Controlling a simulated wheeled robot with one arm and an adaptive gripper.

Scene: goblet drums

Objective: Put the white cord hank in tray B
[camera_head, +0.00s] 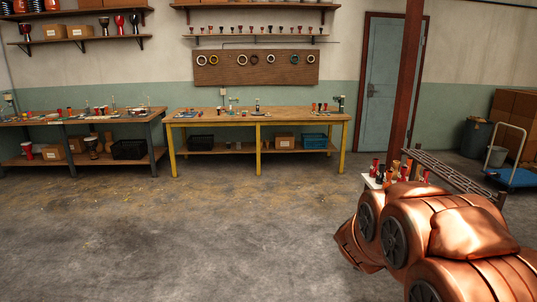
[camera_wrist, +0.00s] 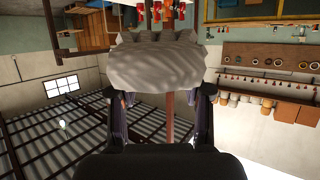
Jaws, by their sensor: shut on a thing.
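In the wrist view my gripper (camera_wrist: 160,92) is shut on a pale, ridged bundle, the white cord hank (camera_wrist: 157,64). The hank spans the gap between the two dark fingers and sticks out beyond their tips. The wrist view is upside down, with the ceiling beams low in the picture. My gripper cannot be made out in the head view, where my copper arm fills the lower right. I cannot pick out tray B in either view.
A yellow-legged workbench (camera_head: 257,114) stands against the back wall, with a dark bench (camera_head: 80,117) to its left. Small red and dark goblet drums (camera_head: 400,170) stand on a surface behind my arm. A brown post (camera_head: 405,85) rises near it. The floor ahead is clear.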

